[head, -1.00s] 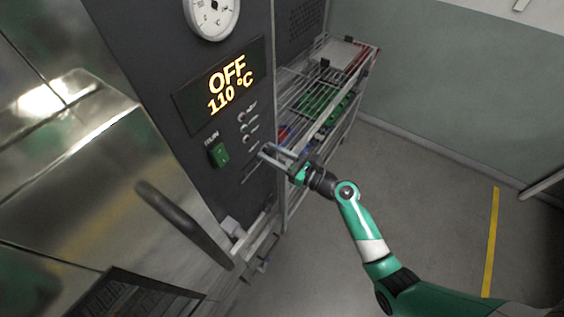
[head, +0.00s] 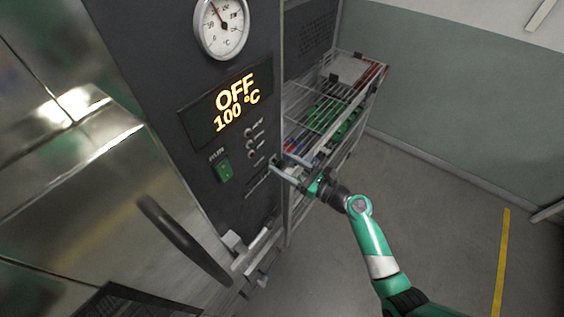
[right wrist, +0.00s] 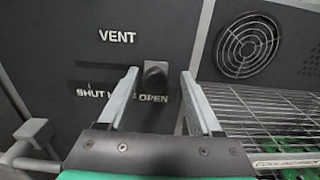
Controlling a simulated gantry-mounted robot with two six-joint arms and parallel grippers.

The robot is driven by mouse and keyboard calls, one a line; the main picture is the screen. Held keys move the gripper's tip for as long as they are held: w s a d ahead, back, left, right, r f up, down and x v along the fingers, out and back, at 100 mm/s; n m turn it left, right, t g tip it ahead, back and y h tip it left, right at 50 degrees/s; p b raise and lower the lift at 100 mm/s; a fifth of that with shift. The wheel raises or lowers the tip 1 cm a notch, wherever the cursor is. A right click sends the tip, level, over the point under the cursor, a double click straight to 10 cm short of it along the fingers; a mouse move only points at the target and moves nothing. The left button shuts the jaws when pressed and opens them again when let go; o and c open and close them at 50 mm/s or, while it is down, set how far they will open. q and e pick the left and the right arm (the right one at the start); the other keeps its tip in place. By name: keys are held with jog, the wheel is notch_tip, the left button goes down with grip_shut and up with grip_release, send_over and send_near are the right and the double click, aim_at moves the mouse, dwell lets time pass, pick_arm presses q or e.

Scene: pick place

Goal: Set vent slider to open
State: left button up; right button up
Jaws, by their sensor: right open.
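The vent slider's dark knob (right wrist: 155,75) shows in the right wrist view, under the word VENT. It sits at the right end of its slot, above the word OPEN. My right gripper (right wrist: 159,73) is open, with one finger to each side of the knob. I cannot tell whether either finger touches it. In the head view my right gripper (head: 280,164) is at the right edge of the dark control panel (head: 165,60), and the knob is hard to make out there. My left gripper is in neither view.
The panel carries a round dial (head: 221,30), a display (head: 236,102) reading OFF 100 °C and a green switch (head: 224,171). A door handle (head: 182,240) juts out lower left. A wire rack (head: 330,105) stands beside the panel. The floor at right is clear.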

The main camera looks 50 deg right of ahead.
jog(key=s+d, duration=0.1)
jog(key=s, duration=0.9)
jog(key=shift+s+d+p, duration=0.2)
jog(key=shift+s+p, duration=0.2)
jog(key=shift+p, duration=0.05)
